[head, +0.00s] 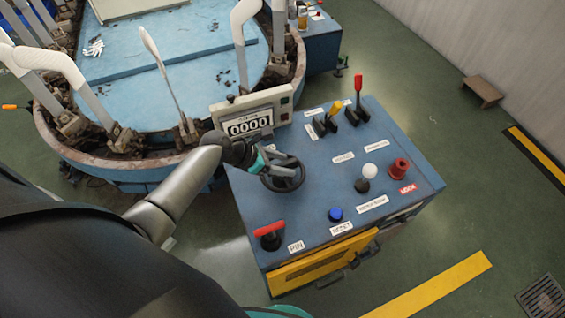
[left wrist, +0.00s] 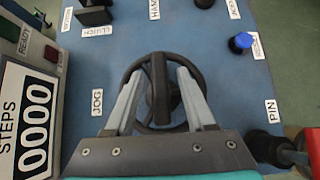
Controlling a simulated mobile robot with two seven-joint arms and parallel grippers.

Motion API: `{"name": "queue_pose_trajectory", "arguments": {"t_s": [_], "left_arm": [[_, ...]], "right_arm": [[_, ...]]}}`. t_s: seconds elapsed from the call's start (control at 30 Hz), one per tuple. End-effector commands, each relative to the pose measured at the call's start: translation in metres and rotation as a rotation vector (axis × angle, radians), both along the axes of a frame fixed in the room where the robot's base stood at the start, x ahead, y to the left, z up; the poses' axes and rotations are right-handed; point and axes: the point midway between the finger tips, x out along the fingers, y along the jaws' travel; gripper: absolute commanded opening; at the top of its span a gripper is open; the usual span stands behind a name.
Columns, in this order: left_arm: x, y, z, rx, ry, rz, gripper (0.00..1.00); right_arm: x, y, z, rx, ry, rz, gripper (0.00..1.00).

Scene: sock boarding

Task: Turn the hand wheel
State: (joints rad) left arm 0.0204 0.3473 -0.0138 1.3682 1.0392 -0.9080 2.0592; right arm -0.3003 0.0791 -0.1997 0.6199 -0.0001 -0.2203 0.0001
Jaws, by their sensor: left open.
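The hand wheel (head: 287,188) is a dark ring on the blue control desk, below and right of the counter box. In the left wrist view the wheel (left wrist: 160,88) sits in the middle, with a dark bar across it, beside a JOG label. My left gripper (head: 290,164) is over the wheel, partly covering it. Its two grey fingers (left wrist: 160,74) are spread apart, one on each side of the bar. Gaps show between fingers and bar; whether a fingertip touches the rim I cannot tell. My right gripper is not in view.
The counter box (head: 250,124) reads 0000 and stands close behind my left gripper. The desk (head: 310,215) also bears a red PIN handle (head: 268,233), a blue RESET button (head: 335,214), a white-knobbed lever (head: 368,174), a red button (head: 399,168) and upright levers (head: 357,100). A round machine (head: 130,165) stands behind.

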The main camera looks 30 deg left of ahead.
Motion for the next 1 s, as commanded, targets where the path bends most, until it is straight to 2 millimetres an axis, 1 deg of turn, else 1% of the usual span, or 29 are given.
{"name": "queue_pose_trajectory", "arguments": {"t_s": [0.03,0.07,0.4,0.5,1.0], "left_arm": [[0.0001,0.0,0.0002,0.0,0.0,0.0,0.52],[0.0001,0.0,0.0002,0.0,0.0,0.0,0.48],[-0.0002,0.0001,0.0002,-0.001,-0.001,0.0,0.1],[-0.0002,0.0001,0.0002,-0.001,0.0,0.001,0.0],[-0.0001,0.0004,0.0001,-0.001,0.001,-0.018,0.0]], "right_arm": [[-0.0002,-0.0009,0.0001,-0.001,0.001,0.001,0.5],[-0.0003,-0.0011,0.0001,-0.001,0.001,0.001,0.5],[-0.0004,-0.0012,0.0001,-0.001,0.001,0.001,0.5],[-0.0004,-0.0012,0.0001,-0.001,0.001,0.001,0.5],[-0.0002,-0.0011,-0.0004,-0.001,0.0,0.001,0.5]]}}
